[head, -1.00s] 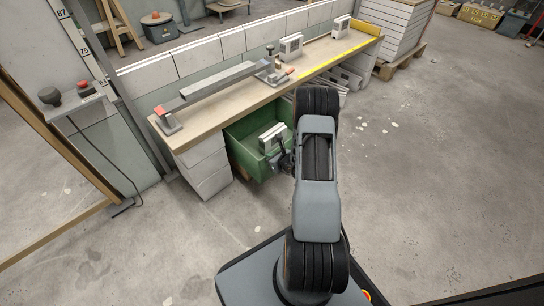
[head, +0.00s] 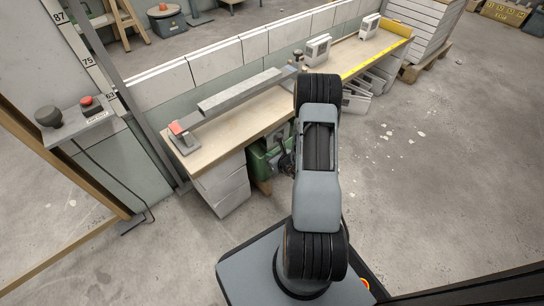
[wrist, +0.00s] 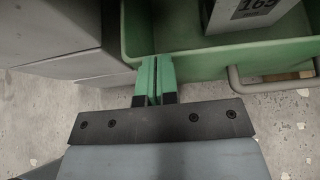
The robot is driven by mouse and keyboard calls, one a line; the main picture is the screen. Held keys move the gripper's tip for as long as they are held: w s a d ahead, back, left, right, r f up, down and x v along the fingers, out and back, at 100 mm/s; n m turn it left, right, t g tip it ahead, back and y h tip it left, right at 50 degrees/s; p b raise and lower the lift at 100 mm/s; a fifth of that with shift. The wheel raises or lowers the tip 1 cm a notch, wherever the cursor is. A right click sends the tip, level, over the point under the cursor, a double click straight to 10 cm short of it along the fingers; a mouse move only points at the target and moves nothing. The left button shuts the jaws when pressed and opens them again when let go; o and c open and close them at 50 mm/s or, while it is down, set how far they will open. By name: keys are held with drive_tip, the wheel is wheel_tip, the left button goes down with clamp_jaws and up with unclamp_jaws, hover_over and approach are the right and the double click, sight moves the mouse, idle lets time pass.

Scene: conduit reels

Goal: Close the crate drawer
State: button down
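The green crate drawer (head: 261,162) sits under the left part of the workbench, with only a little of it showing past the bench edge. My arm hides its right part. In the wrist view, its green front wall (wrist: 215,66) runs across the upper right, with a pale bar handle (wrist: 270,88) on the outside. A whitish block with a number label (wrist: 255,14) stands inside. My gripper (wrist: 157,62) has its two slim green fingers together with nothing visible between them. The fingertips are at the drawer's front wall, left of the handle; contact is hard to tell.
Pale drawer units (head: 222,184) stand left of the green drawer. The wooden bench top (head: 235,130) above carries a long grey bar (head: 240,92) and pale blocks (head: 318,48). The floor to the right (head: 430,190) is clear.

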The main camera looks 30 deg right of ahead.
drive_tip(key=shift+w, duration=0.35)
drive_tip(key=shift+w+r, duration=0.1)
drive_tip(key=shift+w, duration=0.05)
drive_tip(key=s+f+p+v, duration=0.1)
drive_tip(key=f+p+v, duration=0.1)
drive_tip(key=v, duration=1.2)
drive_tip(key=shift+p, duration=0.9)
drive_tip(key=shift+s+d+f, duration=0.1)
